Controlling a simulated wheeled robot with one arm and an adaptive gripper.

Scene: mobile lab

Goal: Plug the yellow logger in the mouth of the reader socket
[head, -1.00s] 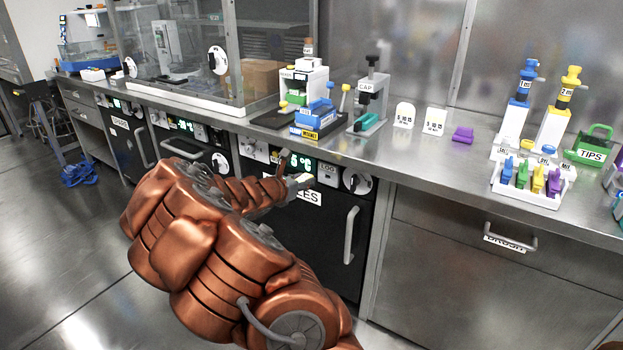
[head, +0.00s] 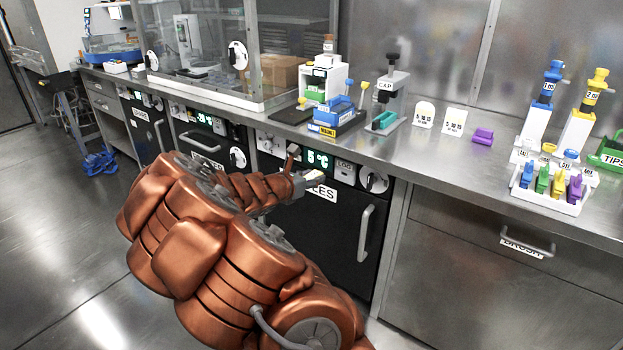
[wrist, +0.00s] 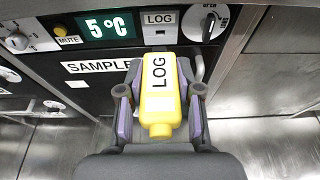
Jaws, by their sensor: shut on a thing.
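The yellow logger (wrist: 157,103), marked LOG, is held between the two fingers of my gripper (wrist: 160,94) in the wrist view. My gripper is shut on it, and its far end points toward the cold cabinet's front. A pale plate marked LOG (wrist: 160,32) with a small slot, apparently the reader socket, is just beyond that end. How far apart they are is hard to tell. In the head view my gripper (head: 308,181) is in front of the panel, below and left of the LOG plate (head: 345,172). The logger shows there only as a small pale tip (head: 316,176).
A 5 °C display (wrist: 106,27) is left of the plate and a round knob (wrist: 209,22) is right of it. The SAMPLES door has a vertical handle (head: 366,232).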

